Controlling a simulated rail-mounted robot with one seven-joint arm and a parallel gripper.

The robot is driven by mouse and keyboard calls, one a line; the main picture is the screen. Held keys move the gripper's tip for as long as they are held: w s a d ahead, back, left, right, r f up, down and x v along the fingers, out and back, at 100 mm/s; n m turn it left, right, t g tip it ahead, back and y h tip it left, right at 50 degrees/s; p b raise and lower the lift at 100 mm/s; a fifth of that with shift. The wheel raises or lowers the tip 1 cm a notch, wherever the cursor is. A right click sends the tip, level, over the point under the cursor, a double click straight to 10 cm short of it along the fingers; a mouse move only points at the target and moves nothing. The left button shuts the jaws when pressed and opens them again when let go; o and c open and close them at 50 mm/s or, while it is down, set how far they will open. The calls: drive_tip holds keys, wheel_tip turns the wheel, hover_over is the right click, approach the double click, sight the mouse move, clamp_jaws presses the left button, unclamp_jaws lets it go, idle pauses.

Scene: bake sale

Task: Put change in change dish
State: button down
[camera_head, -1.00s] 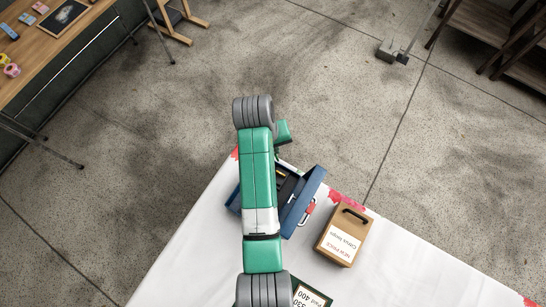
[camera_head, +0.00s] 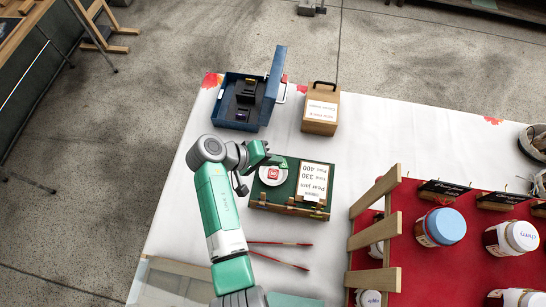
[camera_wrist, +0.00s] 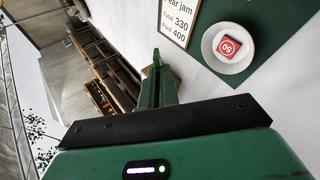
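A white change dish (camera_head: 273,181) sits on a green board at the middle of the table. A red piece marked 50 (camera_head: 273,174) lies on it; in the wrist view the dish (camera_wrist: 237,66) and the red piece (camera_wrist: 229,47) show clearly. An open blue cash box (camera_head: 228,124) with a dark insert (camera_head: 243,100) stands at the table's far left. My gripper (camera_head: 279,161) is just above the far edge of the dish. In the wrist view its fingers (camera_wrist: 158,60) look shut together, with nothing visible between them.
The price card (camera_head: 313,181) reads Pear jam, Total 330, Paid 400. A brown box with a handle (camera_head: 321,110) stands beside the cash box. Red sticks (camera_head: 280,254) lie in front of the green board. A wooden rack (camera_head: 375,229) and jars (camera_head: 441,227) are at right.

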wheel_tip(320, 180, down, 6)
drive_tip(key=w+a+r+n+t+b, duration=0.1)
drive_tip(key=a+n+t+b, duration=0.1)
drive_tip(key=n+t+b, duration=0.15)
drive_tip(key=b, duration=0.7)
hover_over(265, 177)
drive_tip(key=shift+t, duration=0.25)
wheel_tip(265, 177, down, 6)
drive_tip(key=shift+f, duration=0.2)
drive_tip(key=shift+r, duration=0.1)
drive_tip(key=c, duration=1.6)
unclamp_jaws()
